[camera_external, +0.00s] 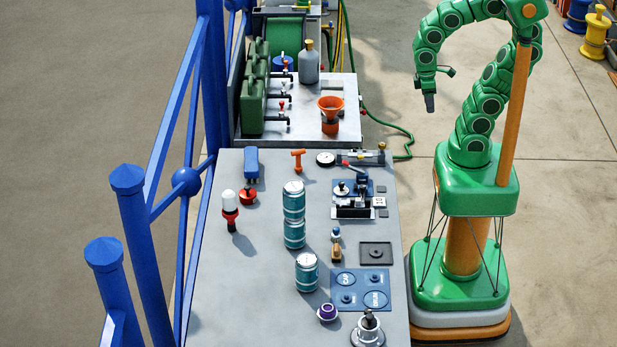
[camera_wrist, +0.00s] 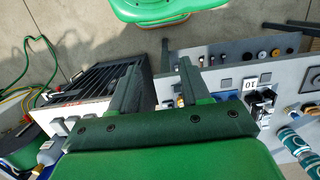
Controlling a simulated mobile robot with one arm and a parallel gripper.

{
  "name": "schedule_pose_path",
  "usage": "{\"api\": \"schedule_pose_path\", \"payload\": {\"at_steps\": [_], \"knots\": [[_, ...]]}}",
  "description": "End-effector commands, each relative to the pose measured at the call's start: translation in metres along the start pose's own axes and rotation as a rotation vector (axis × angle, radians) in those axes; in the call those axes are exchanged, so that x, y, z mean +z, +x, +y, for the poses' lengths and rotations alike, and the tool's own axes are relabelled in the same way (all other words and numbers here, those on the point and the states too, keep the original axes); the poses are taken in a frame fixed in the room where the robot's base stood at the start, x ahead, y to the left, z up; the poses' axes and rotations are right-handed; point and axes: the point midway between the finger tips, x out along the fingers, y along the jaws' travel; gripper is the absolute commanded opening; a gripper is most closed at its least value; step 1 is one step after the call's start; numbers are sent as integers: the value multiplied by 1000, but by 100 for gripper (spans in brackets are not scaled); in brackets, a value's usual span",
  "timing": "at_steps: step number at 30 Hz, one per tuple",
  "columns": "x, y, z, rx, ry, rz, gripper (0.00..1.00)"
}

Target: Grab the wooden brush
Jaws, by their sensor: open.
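A small upright item with a brown, wood-coloured lower part and a blue and white top (camera_external: 336,250) stands on the grey bench (camera_external: 240,300), right of the teal cans. It may be the wooden brush, but it is too small to be sure.
Teal cans (camera_external: 294,200) stand mid-bench, with a red and white lamp (camera_external: 230,205) to their left. A blue panel (camera_external: 360,290) and a purple knob (camera_external: 327,312) lie nearer. An orange funnel (camera_external: 331,110) stands behind. Blue railing (camera_external: 150,250) runs along the left.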

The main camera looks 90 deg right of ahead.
Motion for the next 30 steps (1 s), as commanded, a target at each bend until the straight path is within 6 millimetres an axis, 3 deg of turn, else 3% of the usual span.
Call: {"api": "schedule_pose_path", "payload": {"at_steps": [5, 10, 30], "knots": [[-1, 0, -1, -4, -1, -1, 47], [-15, 1, -24, -63, -4, -5, 47], [-116, -17, -223, -596, 180, -158, 47]]}}
